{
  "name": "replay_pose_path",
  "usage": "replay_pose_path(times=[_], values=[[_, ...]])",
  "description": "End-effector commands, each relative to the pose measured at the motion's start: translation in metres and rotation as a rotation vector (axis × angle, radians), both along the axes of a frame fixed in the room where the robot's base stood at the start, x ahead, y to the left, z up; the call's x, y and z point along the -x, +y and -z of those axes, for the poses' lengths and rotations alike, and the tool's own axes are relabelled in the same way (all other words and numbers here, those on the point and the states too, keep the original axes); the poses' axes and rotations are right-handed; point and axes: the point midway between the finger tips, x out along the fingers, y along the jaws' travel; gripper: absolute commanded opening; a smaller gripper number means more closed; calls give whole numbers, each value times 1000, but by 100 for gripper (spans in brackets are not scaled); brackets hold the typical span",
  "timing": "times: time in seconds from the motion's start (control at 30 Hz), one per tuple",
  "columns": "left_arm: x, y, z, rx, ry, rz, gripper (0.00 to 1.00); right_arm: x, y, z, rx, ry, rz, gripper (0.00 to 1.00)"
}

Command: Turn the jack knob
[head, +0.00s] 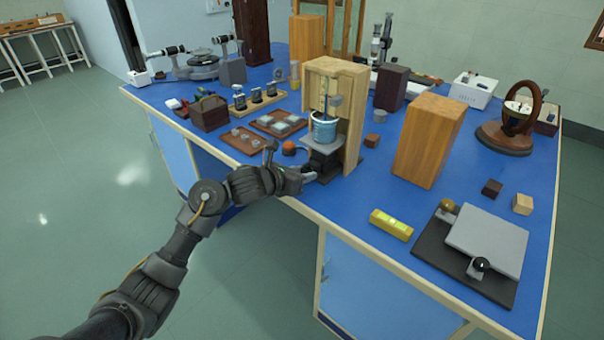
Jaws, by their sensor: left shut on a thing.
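A beaker of blue liquid (324,129) stands on the plate. My left gripper (308,177) is at the jack's lower front left side, shut at the place of the jack knob. The knob itself is hidden by the fingers and too small to make out. My right gripper is not in view.
Left of the jack lie brown trays (278,124) and a small round orange-brown object (289,148). To the right stand a tall wooden block (428,146), a yellow level (391,224) and a grey plate on a dark base (486,242). Bare blue bench lies between them.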

Motion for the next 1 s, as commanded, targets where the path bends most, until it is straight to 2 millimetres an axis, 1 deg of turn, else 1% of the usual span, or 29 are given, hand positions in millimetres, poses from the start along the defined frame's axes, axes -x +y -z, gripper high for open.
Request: replay_pose_path(times=[0.33,0.6,0.67,0.83,1.0], values=[[-1,2,0,44,34,-1,9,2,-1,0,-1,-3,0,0],[-1,3,1,188,140,-1,9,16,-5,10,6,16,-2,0],[-2,4,2,227,169,-2,9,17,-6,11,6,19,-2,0],[-2,4,3,328,241,-1,9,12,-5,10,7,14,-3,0],[-2,5,4,409,301,-1,9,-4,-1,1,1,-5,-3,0]])
